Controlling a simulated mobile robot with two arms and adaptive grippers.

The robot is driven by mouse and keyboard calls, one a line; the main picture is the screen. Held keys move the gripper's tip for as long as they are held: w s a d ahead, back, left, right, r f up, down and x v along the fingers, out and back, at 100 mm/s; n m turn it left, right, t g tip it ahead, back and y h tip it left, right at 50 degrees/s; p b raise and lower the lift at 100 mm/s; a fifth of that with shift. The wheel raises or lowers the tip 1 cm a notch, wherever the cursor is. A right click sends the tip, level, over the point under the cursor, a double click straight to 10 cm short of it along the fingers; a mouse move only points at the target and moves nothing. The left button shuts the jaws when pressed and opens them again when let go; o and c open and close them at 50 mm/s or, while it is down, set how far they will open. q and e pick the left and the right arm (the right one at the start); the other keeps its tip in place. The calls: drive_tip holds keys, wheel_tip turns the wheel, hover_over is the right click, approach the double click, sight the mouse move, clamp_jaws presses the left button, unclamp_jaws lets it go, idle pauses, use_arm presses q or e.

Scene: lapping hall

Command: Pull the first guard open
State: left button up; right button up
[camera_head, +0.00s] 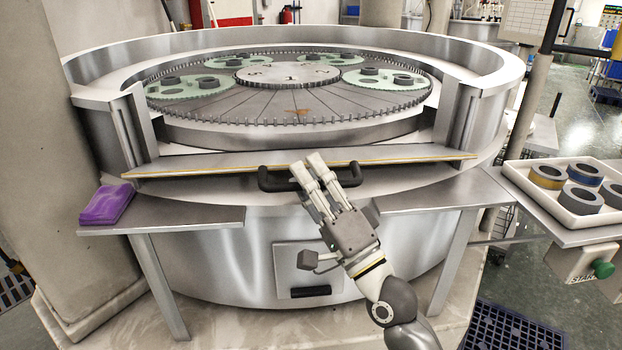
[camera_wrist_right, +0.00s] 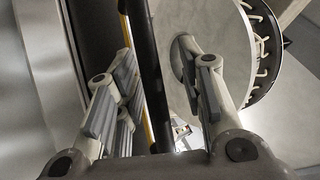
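The first guard (camera_head: 205,163) is a long metal panel with a yellow edge strip, across the front opening of the round lapping machine (camera_head: 230,230). Its black bar handle (camera_head: 272,183) sticks out at the middle of the panel. My right gripper (camera_head: 310,170) is at the handle, its fingers over the middle of the bar and hiding part of it. In the right wrist view, a black bar (camera_wrist_right: 147,60) runs between the two separated fingers, with a gap on the right side. The gripper is open around it. My left gripper is not in view.
A purple pad (camera_head: 105,204) lies on the left side shelf (camera_head: 195,218). A white tray (camera_head: 538,190) with several rings stands on the right. Below the guard is a small door (camera_head: 292,258) with a black handle. Gear-shaped carriers (camera_head: 190,87) lie on the plate inside.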

drive_tip(key=shift+s+d, duration=0.1)
drive_tip(key=v, duration=1.1)
drive_tip(key=shift+s+f, duration=0.25)
drive_tip(key=shift+s, duration=0.05)
drive_tip(key=shift+d, duration=0.15)
drive_tip(key=shift+c, duration=0.3)
